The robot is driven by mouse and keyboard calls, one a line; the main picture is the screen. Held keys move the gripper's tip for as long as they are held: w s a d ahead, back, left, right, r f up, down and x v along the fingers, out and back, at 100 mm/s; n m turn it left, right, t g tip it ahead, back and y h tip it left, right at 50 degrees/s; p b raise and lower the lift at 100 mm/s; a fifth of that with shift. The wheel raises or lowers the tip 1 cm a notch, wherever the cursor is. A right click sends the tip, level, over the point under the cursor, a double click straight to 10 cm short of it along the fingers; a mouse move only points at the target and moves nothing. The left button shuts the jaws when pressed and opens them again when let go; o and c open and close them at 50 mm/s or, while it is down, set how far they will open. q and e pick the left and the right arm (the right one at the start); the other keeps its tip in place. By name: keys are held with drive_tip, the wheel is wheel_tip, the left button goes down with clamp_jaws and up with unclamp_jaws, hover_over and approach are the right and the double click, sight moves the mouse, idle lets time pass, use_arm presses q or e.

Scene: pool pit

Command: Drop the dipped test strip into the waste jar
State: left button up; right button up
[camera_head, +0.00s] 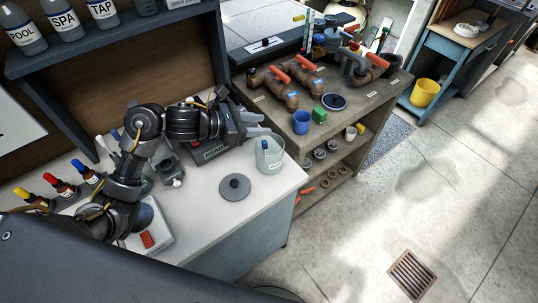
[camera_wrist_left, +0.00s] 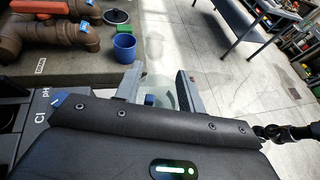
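The clear waste jar (camera_head: 270,158) stands open near the right end of the white counter. My left gripper (camera_head: 267,124) is at the jar's far rim, its two grey fingers spread apart. In the left wrist view the pale jar (camera_wrist_left: 163,88) shows beyond and between the open fingers of the left gripper (camera_wrist_left: 160,82). A small blue piece (camera_wrist_left: 150,100) shows between the fingers at the jar; it touches neither finger. I cannot tell whether it is the test strip's end. No other part of a strip is clear. My right gripper is not in view.
A round grey lid (camera_head: 235,187) lies on the counter in front of the jar. Dropper bottles (camera_head: 62,187) stand at the left. Beyond the counter, a brown bench (camera_head: 350,125) carries pipes, a blue cup (camera_head: 301,122) and a green block (camera_head: 319,114). The floor at right is mostly clear.

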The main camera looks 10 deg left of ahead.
use_arm(q)
drive_tip(key=shift+a, duration=0.15)
drive_tip(key=b+v, duration=0.3)
drive_tip(key=v, duration=0.7)
drive_tip(key=shift+s+a+b, duration=0.15)
drive_tip(key=shift+s+b, duration=0.1)
drive_tip(key=shift+b, duration=0.15)
drive_tip(key=shift+r, duration=0.1)
